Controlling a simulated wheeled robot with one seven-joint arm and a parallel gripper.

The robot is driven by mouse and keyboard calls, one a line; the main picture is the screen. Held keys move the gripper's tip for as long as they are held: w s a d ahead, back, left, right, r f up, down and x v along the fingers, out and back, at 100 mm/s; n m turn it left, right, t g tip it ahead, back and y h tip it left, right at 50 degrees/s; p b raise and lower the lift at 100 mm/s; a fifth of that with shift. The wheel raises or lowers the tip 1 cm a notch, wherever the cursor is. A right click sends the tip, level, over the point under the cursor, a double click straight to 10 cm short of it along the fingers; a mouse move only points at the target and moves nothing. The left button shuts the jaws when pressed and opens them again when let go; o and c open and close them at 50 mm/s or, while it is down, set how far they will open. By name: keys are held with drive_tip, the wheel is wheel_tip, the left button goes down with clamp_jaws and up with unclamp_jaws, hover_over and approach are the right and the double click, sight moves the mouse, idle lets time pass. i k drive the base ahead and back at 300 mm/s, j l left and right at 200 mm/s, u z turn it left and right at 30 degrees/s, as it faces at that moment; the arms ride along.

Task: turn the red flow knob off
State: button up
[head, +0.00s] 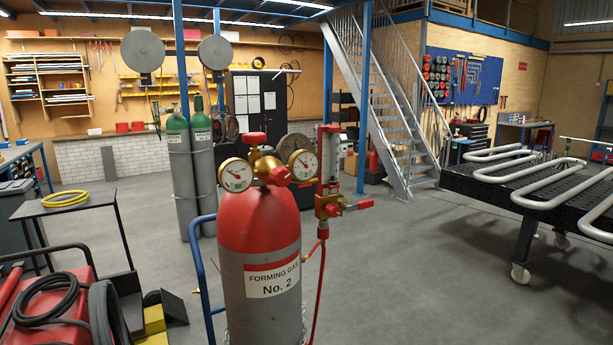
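A red and grey gas cylinder (259,250), labelled "FORMING GAS No. 2", stands upright at the centre of the head view. Its brass regulator (263,164) carries two round gauges, a red handwheel (255,138) on top and a red knob (280,174) in front. To the right hangs an upright flow tube (328,165) with a brass block below. The knob's setting is too small to read. My gripper is not in view.
A red hose (318,280) drops from the brass block. A blue trolley handle (200,265) stands left of the cylinder. A black table (480,190) with bent pipes is at right, a red machine (60,310) at lower left. Floor right of the cylinder is clear.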

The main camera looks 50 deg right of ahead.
sight(331, 209)
drive_tip(key=i+l+z, duration=0.1)
drive_tip(key=z, duration=1.45)
drive_tip(key=i+l, duration=0.05)
